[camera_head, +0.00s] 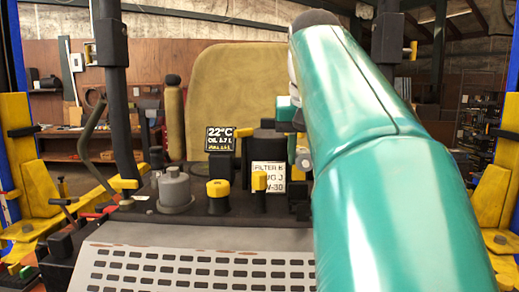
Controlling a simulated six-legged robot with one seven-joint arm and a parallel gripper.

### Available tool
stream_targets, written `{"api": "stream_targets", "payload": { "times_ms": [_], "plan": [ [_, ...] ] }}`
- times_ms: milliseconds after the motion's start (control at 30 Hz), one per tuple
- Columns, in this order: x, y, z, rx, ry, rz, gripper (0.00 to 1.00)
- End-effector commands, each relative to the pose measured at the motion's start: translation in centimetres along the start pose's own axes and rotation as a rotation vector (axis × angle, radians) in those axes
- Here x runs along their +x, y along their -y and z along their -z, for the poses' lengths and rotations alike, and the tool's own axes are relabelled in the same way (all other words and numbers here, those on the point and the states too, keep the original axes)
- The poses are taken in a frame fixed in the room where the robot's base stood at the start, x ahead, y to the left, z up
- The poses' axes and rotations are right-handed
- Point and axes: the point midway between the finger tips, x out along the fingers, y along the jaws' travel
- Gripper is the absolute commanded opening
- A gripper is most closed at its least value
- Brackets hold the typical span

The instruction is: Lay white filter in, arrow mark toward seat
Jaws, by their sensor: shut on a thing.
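My teal arm fills the right of the view and reaches forward over the mower. My gripper (299,140) is mostly behind this arm, low in front of the tan seat's right edge. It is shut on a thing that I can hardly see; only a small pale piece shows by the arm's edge. I cannot make out the white filter or its arrow mark for certain. The tan seat (220,90) stands upright behind the engine parts. The filter's seating place is not clear to see.
A pale slotted cover (200,268) lies in front. A grey round part (174,190), a yellow-capped part (218,195), a small display (220,139) and a written card (269,175) stand behind it. Yellow and blue lift posts flank the mower. A bent dark lever (88,140) rises at left.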

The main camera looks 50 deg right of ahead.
Motion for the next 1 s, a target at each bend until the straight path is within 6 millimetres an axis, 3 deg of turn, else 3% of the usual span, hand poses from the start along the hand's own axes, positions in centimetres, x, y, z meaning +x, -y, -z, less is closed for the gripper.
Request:
{"api": "stream_targets", "payload": {
  "times_ms": [267, 733, 1000],
  "plan": [
    [0.8, 0.0, -0.6, 0.0, 0.004, 0.0, 0.08],
    [4.5, 0.0, -1.9, -0.001, 0.004, -0.001, 0.08],
    [5.2, 0.0, -2.0, -0.001, 0.003, -0.001, 0.08]
  ]
}}
